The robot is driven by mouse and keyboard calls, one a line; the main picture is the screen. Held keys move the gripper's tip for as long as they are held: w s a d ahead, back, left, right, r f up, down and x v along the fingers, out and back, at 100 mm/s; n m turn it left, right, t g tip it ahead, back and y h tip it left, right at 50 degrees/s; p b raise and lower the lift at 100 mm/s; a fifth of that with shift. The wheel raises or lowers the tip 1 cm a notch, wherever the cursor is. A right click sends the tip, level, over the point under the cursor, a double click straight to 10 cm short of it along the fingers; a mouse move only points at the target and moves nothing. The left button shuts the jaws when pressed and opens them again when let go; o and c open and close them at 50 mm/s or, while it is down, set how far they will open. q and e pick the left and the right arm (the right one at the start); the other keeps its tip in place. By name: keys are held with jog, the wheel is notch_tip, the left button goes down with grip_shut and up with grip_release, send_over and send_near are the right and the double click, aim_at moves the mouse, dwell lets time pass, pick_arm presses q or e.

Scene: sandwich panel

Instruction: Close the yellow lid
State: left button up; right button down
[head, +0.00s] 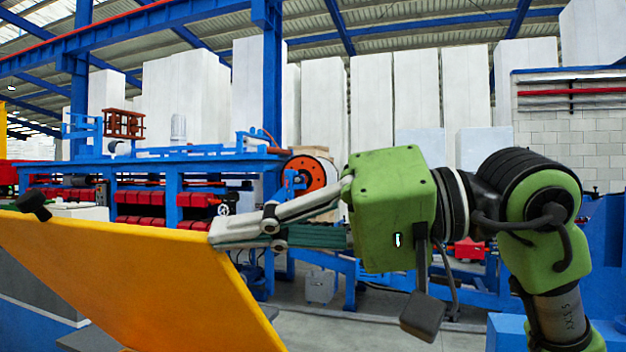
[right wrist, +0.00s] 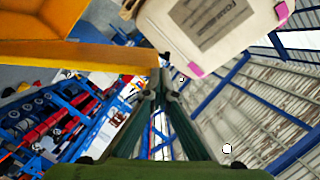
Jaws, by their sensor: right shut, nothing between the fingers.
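The yellow lid (head: 120,275) stands open and tilted at the lower left of the head view, its upper edge sloping down to the right. It also shows at the upper left of the right wrist view (right wrist: 80,54).
A blue machine frame (head: 172,172) with red parts stands behind the lid. An orange reel (head: 310,174) is behind my right gripper. In the right wrist view, a pale labelled panel with pink corners (right wrist: 215,25) is near the fingers. Grey floor (head: 375,305) shows at the lower middle.

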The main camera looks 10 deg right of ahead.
pick_arm(q)
jog(key=f+b, duration=0.1)
jog(key=w+f+b, duration=0.1)
jog(key=f+b, duration=0.1)
jog(key=w+d+f+b, duration=0.1)
jog(key=f, duration=0.1)
jog(key=shift+f, duration=0.25)
pick_arm(e)
jog(key=s+a+f+n, duration=0.1)
jog(key=s+a+f, duration=0.3)
jog(key=s+f, duration=0.2)
jog(key=shift+f+n+h, duration=0.3)
jog(key=shift+f+n, duration=0.1)
jog(key=shift+f, duration=0.4)
pick_arm(q)
jog(key=shift+a, duration=0.1)
pick_arm(e)
jog(key=shift+a, duration=0.1)
